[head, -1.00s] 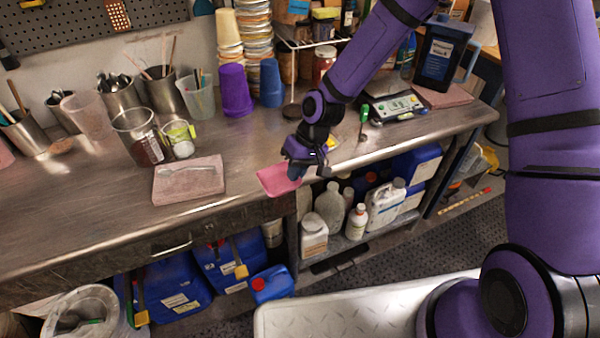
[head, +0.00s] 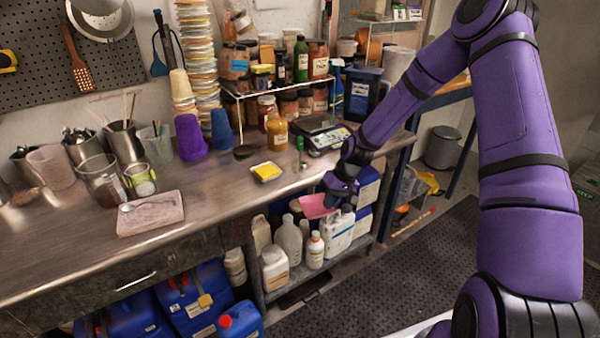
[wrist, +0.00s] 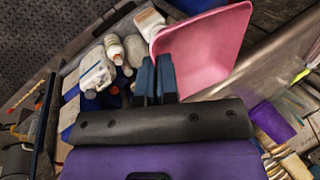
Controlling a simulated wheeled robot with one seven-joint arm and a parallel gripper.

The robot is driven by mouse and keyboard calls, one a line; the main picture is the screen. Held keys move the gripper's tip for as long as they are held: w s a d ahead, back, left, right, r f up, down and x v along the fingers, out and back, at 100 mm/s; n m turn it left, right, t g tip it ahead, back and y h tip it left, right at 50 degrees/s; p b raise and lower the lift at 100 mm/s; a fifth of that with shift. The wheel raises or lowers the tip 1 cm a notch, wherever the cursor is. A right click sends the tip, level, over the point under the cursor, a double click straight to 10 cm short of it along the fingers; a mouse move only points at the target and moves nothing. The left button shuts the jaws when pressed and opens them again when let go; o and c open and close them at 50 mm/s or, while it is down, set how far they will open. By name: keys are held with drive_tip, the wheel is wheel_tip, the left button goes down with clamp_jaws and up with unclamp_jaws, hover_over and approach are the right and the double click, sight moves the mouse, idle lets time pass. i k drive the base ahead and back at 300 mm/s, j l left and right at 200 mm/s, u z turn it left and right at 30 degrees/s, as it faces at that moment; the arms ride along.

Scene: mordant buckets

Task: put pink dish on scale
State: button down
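The pink dish (head: 317,206) is held out past the front edge of the workbench, in front of the lower shelf. In the wrist view the dish (wrist: 208,45) is a shallow square tray, tilted, with its near edge at my fingertips. My gripper (head: 337,193) is shut on the dish's edge; its two dark blue fingers (wrist: 155,78) are close together there. The scale (head: 327,138) stands on the bench at the back right, with a light front panel and a dark top plate that looks empty. It lies behind and above my gripper.
A white dish of yellow powder (head: 267,172) sits on the bench left of the scale, and a green-topped item (head: 300,146) stands beside it. A dark blue jug (head: 361,94) is behind the scale. White bottles (head: 289,240) fill the shelf below.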

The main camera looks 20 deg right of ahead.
sight(316, 121)
drive_tip(key=i+l, duration=0.1)
drive_tip(key=l, duration=0.35)
drive_tip(key=i+l+u, duration=0.1)
drive_tip(key=l, duration=0.35)
drive_tip(key=i+l, duration=0.1)
drive_tip(key=l, duration=0.4)
